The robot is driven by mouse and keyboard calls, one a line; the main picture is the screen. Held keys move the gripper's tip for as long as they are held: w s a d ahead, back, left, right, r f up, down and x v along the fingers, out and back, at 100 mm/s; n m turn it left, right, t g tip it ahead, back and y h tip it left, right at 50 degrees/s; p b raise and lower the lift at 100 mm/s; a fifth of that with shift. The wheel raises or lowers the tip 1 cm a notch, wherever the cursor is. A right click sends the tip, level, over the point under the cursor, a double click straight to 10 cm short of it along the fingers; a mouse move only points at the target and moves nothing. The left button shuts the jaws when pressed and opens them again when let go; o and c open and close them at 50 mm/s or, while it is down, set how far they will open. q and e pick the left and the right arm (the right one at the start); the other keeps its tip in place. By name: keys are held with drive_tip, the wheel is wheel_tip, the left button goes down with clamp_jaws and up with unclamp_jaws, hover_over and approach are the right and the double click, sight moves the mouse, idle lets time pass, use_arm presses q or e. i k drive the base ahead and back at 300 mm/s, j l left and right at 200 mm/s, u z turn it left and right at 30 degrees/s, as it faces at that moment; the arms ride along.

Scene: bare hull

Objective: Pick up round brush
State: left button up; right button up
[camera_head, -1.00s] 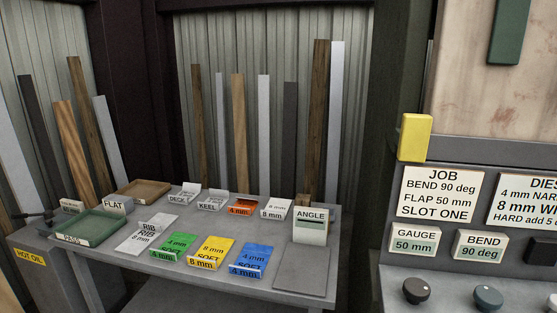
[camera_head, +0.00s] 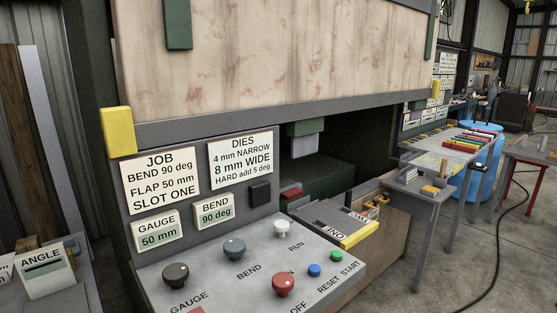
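I cannot make out a round brush for sure in the head view. A small grey side table (camera_head: 408,186) at the right holds a few small items, among them an upright tan piece (camera_head: 442,170) on a yellowish base, too small to identify. Neither of my grippers is in view.
A press control panel (camera_head: 235,275) with knobs and buttons stands close in front. Job and dies signs (camera_head: 160,180) hang above it. A long table with coloured strips (camera_head: 465,147) and a blue drum (camera_head: 488,165) stand at the right. A black cable (camera_head: 497,270) crosses the open floor.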

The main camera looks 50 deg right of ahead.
sight(443, 166)
drive_tip(key=l+z, duration=0.1)
drive_tip(key=z, duration=0.85)
drive_tip(key=l+z, duration=0.15)
drive_tip(key=z, duration=0.3)
drive_tip(key=i+l+z, duration=0.15)
drive_tip(key=l+z, duration=0.2)
drive_tip(key=i+l+z, duration=0.15)
drive_tip(key=l+z, duration=0.15)
drive_tip(key=l, duration=0.15)
drive_tip(key=i+l+z, duration=0.35)
drive_tip(key=i+l, duration=0.35)
drive_tip(key=l, duration=0.2)
drive_tip(key=i+l+z, duration=0.25)
drive_tip(key=i, duration=1.3)
drive_tip(key=j, duration=0.1)
